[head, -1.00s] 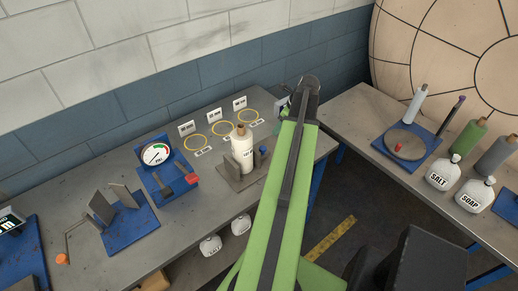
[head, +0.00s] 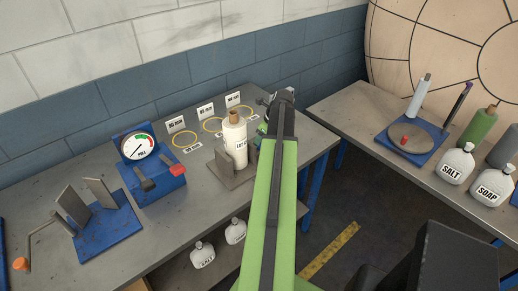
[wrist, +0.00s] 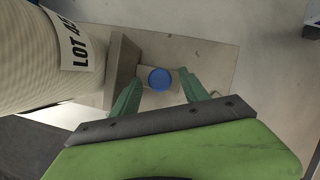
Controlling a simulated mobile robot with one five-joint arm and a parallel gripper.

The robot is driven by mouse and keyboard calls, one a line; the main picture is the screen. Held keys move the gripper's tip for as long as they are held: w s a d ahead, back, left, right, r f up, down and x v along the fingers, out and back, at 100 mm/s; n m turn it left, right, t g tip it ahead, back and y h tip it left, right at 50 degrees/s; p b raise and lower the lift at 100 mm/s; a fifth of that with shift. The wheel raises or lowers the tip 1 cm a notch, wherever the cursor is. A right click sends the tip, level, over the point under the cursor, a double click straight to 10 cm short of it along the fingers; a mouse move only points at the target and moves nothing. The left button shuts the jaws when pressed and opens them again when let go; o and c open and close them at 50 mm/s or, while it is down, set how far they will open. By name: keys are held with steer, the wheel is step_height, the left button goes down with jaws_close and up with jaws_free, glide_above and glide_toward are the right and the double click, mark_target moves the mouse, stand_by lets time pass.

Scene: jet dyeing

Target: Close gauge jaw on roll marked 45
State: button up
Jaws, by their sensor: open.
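A cream roll (head: 234,143) stands upright on a grey gauge stand (head: 232,176) on the bench. Its label reads partly "LOT" in the wrist view (wrist: 76,48); the number is cut off. Beside the roll is an upright plate-like jaw (wrist: 122,68), with a blue round knob (wrist: 160,79) on the stand's base. My gripper (wrist: 162,77) is open, with its green fingers on either side of the knob; I cannot tell whether they touch it. In the head view my arm partly covers the gauge's right side.
A dial gauge (head: 140,147) on a blue base and another blue fixture (head: 105,225) stand to the left. Yellow rings (head: 186,140) and small cards (head: 175,124) lie behind. A right-hand table holds SALT (head: 457,165) and SOAP (head: 494,186) bottles. Floor lies between the tables.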

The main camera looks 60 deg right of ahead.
steer(key=shift+w+f, duration=0.1)
steer(key=shift+f, duration=0.05)
steer(key=c, duration=1.1)
steer(key=shift+a, duration=0.3)
jaws_close()
steer(key=o, duration=1.1)
jaws_free()
steer(key=shift+w, duration=0.1)
steer(key=p+v, duration=1.6)
steer(key=v, duration=0.1)
steer(key=shift+r, duration=0.25)
